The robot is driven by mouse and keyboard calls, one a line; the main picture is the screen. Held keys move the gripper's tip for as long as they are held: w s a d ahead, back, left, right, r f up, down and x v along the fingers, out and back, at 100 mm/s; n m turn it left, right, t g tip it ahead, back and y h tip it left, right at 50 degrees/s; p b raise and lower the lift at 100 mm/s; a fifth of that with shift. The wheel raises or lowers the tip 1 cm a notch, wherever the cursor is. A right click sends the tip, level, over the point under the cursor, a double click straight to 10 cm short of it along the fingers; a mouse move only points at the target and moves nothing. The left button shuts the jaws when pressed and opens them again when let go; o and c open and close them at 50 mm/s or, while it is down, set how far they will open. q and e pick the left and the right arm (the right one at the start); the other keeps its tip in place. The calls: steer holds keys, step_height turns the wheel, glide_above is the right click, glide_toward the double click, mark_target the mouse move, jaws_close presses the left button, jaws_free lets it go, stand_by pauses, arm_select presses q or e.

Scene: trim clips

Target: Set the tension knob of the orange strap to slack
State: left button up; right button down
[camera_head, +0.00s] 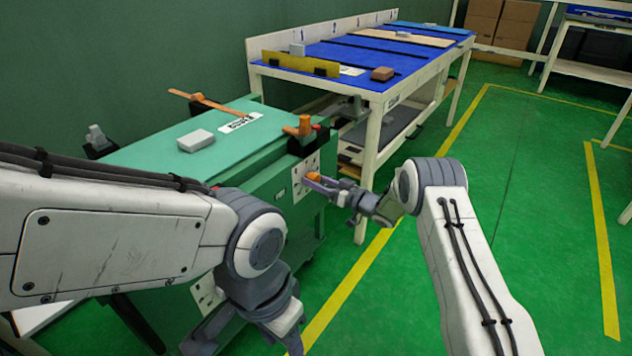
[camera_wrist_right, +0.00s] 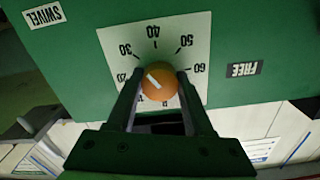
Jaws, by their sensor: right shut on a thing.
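A white line on the knob slants to the upper left, roughly toward the 30. My right gripper (camera_wrist_right: 158,92) is shut on the knob, one finger on each side. In the head view my right gripper (camera_head: 322,184) reaches the knob (camera_head: 313,176) on the green cabinet's side. My left gripper (camera_head: 250,335) is at the bottom edge, partly cut off, apart from the cabinet's knob. The word "slack" is not readable.
The green cabinet (camera_head: 150,153) carries an orange strip (camera_head: 208,101), a grey block (camera_head: 195,140) and an orange lever (camera_head: 304,126). Labels FREE (camera_wrist_right: 243,69) and SWIVEL (camera_wrist_right: 43,14) flank the dial. A blue-topped workbench (camera_head: 355,60) stands behind.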

steer(key=shift+n, duration=0.3)
steer(key=n+b, duration=0.1)
steer(key=n, duration=0.2)
steer(key=shift+f+n, duration=0.1)
steer(key=shift+n, duration=0.2)
steer(key=n+b, duration=0.2)
steer(key=n, duration=0.2)
steer(key=shift+d+n, duration=0.1)
steer(key=shift+n, duration=0.2)
steer(key=n+b, duration=0.2)
steer(key=n, duration=0.2)
steer(key=shift+n+b, duration=0.3)
steer(key=n+b, duration=0.2)
steer(key=n, duration=0.1)
steer(key=shift+f+n+b, duration=0.1)
steer(key=shift+n+b, duration=0.2)
steer(key=n+b, duration=1)
steer(key=b, duration=0.1)
steer(key=shift+n+b, duration=1.3)
steer(key=shift+b, duration=0.25)
